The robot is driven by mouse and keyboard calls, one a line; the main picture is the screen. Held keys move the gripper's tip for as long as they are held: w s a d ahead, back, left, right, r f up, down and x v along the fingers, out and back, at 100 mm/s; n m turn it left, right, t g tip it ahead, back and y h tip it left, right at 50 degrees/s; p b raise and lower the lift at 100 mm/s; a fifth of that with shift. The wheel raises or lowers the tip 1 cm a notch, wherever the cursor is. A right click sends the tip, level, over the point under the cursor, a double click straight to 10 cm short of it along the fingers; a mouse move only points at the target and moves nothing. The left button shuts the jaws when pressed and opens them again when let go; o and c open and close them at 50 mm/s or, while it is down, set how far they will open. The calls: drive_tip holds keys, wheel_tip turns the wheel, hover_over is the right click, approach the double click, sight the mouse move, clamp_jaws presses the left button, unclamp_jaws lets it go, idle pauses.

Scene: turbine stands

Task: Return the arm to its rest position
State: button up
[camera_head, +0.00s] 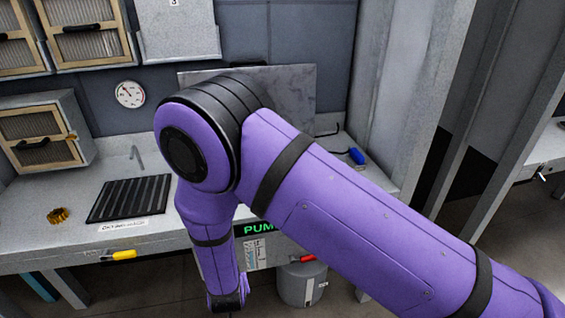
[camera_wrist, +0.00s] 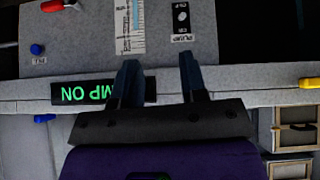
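My purple arm (camera_head: 345,215) reaches in from the lower right of the head view, bends at a large elbow joint in the middle, and its forearm hangs down in front of the bench. My gripper (camera_wrist: 160,66) shows in the wrist view with its two dark fingers apart and nothing between them. It faces the bench's front edge, close to the green-lettered pump sign (camera_wrist: 98,91) and a grey panel with a gauge strip (camera_wrist: 138,28). In the head view the fingers cannot be made out at the forearm's lower end.
The bench (camera_head: 60,240) holds a black ribbed mat (camera_head: 130,198), a brass gear-like part (camera_head: 58,215) and a wooden-framed filter box (camera_head: 40,135). A yellow handle (camera_head: 122,255) sits on its front edge. A grey canister (camera_head: 302,284) stands below. A grey column (camera_head: 410,90) rises at right.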

drive_tip(key=w+d+r+y, duration=0.1)
drive_tip(key=w+d+r, duration=0.15)
drive_tip(key=r, duration=0.45)
drive_tip(key=w+d+r+m+g, duration=0.1)
drive_tip(key=w+r, duration=0.2)
drive_tip(key=r, duration=0.4)
drive_tip(key=w+d+r+y, duration=0.1)
drive_tip(key=w+d+r, duration=0.15)
drive_tip(key=r, duration=0.45)
drive_tip(key=d+r+g, duration=0.1)
drive_tip(key=d+r, duration=1.1)
drive_tip(key=r, duration=0.5)
drive_tip(key=s+d+r+m, duration=0.1)
drive_tip(key=s+d+r, duration=0.35)
drive_tip(key=d, duration=0.25)
drive_tip(key=s+d+r, duration=0.3)
drive_tip(key=d+r, duration=0.3)
drive_tip(key=d, duration=0.2)
drive_tip(key=s+d+r+h, duration=0.1)
drive_tip(key=s+d+r, duration=0.1)
drive_tip(key=s+d, duration=0.4)
drive_tip(key=s+d+r+m+h, duration=0.1)
drive_tip(key=s+d+r+h, duration=0.1)
drive_tip(key=s+d, duration=0.3)
drive_tip(key=s, duration=0.4)
drive_tip(key=shift+s+d+m+h, duration=0.3)
drive_tip(key=shift+s+d, duration=0.1)
